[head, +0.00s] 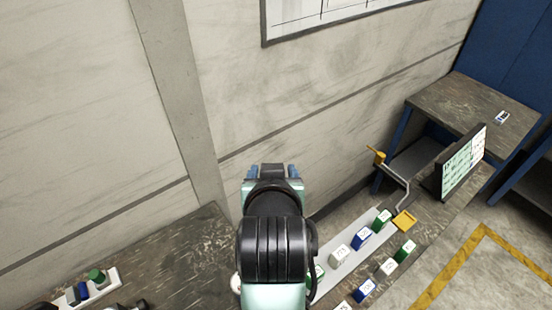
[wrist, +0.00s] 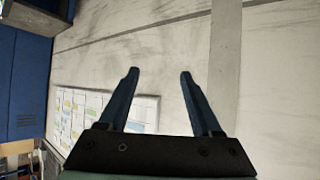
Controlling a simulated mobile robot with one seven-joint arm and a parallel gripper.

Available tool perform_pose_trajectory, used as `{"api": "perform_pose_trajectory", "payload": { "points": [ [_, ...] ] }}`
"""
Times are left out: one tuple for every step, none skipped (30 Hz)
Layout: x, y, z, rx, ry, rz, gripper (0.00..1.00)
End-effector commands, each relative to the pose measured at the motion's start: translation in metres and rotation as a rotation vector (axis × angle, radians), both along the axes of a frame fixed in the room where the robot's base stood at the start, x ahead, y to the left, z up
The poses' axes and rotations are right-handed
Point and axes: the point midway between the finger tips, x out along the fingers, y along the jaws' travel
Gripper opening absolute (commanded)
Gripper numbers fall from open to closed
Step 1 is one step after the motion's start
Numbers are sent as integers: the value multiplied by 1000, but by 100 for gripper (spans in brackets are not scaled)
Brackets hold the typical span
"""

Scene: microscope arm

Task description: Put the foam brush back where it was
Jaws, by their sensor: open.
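My gripper (head: 272,170) is raised in front of the wall, pointing away from the head camera. I cannot make out a foam brush for sure in either view. My arm hides part of the workbench below it.
A white strip (head: 328,283) bears several blue, green and white labelled blocks. A yellow-topped bent grey arm (head: 403,190), a yellow dish (head: 404,221) and a screen (head: 463,162) stand right. A small rack (head: 99,290) sits lower left. The left bench (head: 175,262) has bare room.

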Motion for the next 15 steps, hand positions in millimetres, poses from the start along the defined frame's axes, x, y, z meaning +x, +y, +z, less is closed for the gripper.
{"api": "perform_pose_trajectory", "payload": {
  "points": [
    [14, -1, 55, 0, -164, -4, 66],
    [19, -1, 86, 1, -257, -5, 66],
    [22, -2, 127, 1, -379, -7, 66],
    [21, -2, 158, 1, -469, -8, 66],
    [19, -2, 188, 2, -562, -9, 66],
    [12, -3, 228, 1, -680, -10, 66],
    [4, -3, 256, 1, -765, -11, 66],
    [-5, -3, 282, 0, -848, -12, 66],
    [-18, -4, 313, 0, -950, -13, 66],
    [-29, -4, 334, -1, -1021, -12, 66],
    [-40, -4, 353, -1, -1087, -14, 66],
    [-54, -4, 374, -2, -1164, -15, 66],
    [-64, -4, 387, -3, -1213, -14, 66],
    [-73, -4, 399, -4, -1258, -16, 66],
    [-83, -5, 410, -5, -1305, -16, 66]
  ]
}}
